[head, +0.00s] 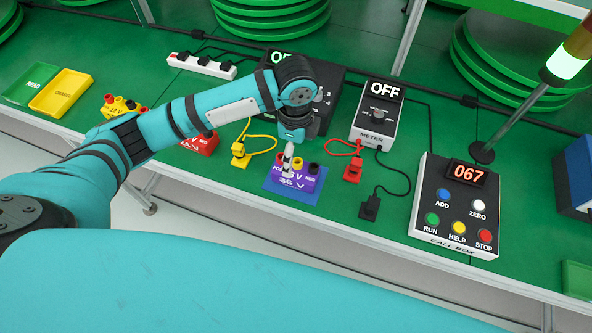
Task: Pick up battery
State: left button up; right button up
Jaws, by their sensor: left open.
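A purple battery (306,182) marked 36 V, with terminals on top, sits on a blue mat (277,187) near the table's front edge. My left gripper (287,169) points down over its left part and hides some of its top. The gripper is open; I cannot tell whether the fingers touch the battery. A red battery (208,146) is partly hidden behind my left arm. A yellow battery (118,106) marked 12 V stands farther left. My right gripper is not in view.
A yellow clip (240,155) and a red clip (352,170) on cables flank the purple battery. A meter (377,125) reading OFF stands behind right. A call box (457,208) showing 067 is at the right. A white power strip (202,66) lies at the back.

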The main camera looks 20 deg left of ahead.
aim_at(296, 164)
pick_arm(q)
notch_tip(296, 164, down, 9)
jog(key=shift+p, duration=0.55)
jog(key=shift+c, duration=0.3)
jog(key=c, duration=1.6)
jog(key=shift+w, duration=0.1)
jog(key=shift+c, duration=0.7)
jog(key=shift+r, duration=0.1)
